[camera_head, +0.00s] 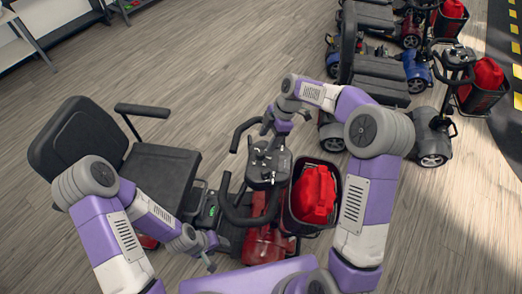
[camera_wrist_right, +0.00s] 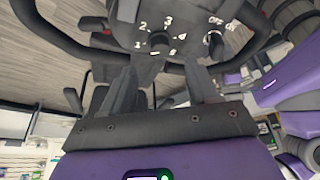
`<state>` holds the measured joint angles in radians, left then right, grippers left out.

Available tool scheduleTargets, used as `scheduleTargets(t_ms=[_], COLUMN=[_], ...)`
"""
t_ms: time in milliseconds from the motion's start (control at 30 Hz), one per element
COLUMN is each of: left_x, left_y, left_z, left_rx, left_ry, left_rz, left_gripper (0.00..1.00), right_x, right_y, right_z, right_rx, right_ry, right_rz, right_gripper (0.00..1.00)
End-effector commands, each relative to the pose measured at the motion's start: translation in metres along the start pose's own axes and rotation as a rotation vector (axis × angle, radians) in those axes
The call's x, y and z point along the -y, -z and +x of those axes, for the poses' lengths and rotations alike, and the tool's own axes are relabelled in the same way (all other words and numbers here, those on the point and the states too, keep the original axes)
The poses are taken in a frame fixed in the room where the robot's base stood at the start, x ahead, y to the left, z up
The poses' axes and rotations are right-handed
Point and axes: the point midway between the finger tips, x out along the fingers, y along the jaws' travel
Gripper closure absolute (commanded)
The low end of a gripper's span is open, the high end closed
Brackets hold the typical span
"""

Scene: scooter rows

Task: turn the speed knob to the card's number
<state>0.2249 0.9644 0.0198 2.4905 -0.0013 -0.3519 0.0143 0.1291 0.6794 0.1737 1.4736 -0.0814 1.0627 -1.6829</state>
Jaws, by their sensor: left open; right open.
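The near scooter's black console (camera_head: 268,165) stands between the handlebar grips in the head view. In the right wrist view, the speed knob (camera_wrist_right: 160,44) sits on it, ringed by white numbers from 1 to 5; its exact pointing is unclear. My right gripper (camera_head: 277,128) is at the console's upper edge. In the wrist view its two fingers (camera_wrist_right: 161,78) are apart and empty, just short of the knob, with no contact visible. My left gripper (camera_head: 208,258) is open and low, beside the scooter's deck. I cannot make out the number card.
An OFF/ON switch (camera_wrist_right: 212,40) sits right of the knob. Black handlebars (camera_head: 228,200) curve around the console. A red bag in a black basket (camera_head: 318,195) is close to my right arm. A black seat (camera_head: 155,175) stands left. More scooters (camera_head: 380,75) stand behind.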

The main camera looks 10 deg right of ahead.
Motion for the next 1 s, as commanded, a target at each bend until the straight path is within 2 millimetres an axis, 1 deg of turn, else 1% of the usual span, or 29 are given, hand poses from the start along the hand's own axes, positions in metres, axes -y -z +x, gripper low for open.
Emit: scheduleTargets(t_ms=[33, 200, 300, 400, 533, 767, 1000], left_x=[0.000, 0.001, 0.001, 0.001, 0.001, 0.001, 0.001], left_y=[0.000, 0.000, 0.000, 0.000, 0.000, 0.000, 0.000], left_z=[0.000, 0.002, 0.003, 0.004, 0.004, 0.004, 0.004], left_rx=[0.000, 0.000, 0.000, 0.000, 0.000, 0.000, 0.000], left_ry=[0.000, 0.000, 0.000, 0.000, 0.000, 0.000, 0.000], left_rz=[0.000, 0.000, 0.000, 0.000, 0.000, 0.000, 0.000], left_gripper=[0.42, 0.42, 0.42, 0.42, 0.42, 0.42, 0.42], right_x=[0.001, 0.001, 0.001, 0.001, 0.000, 0.000, 0.000], right_y=[0.000, 0.001, 0.001, 0.000, 0.000, 0.000, 0.000], right_z=[0.008, 0.036, 0.050, 0.059, 0.064, 0.064, 0.064], right_rx=[-0.001, -0.001, -0.001, -0.001, 0.000, 0.000, 0.000], right_ry=[0.005, 0.005, 0.004, 0.003, 0.001, 0.000, 0.001], right_rz=[0.000, -0.001, 0.000, 0.001, 0.001, 0.001, 0.001], right_gripper=[0.40, 0.40, 0.40, 0.40, 0.40, 0.40, 0.77])
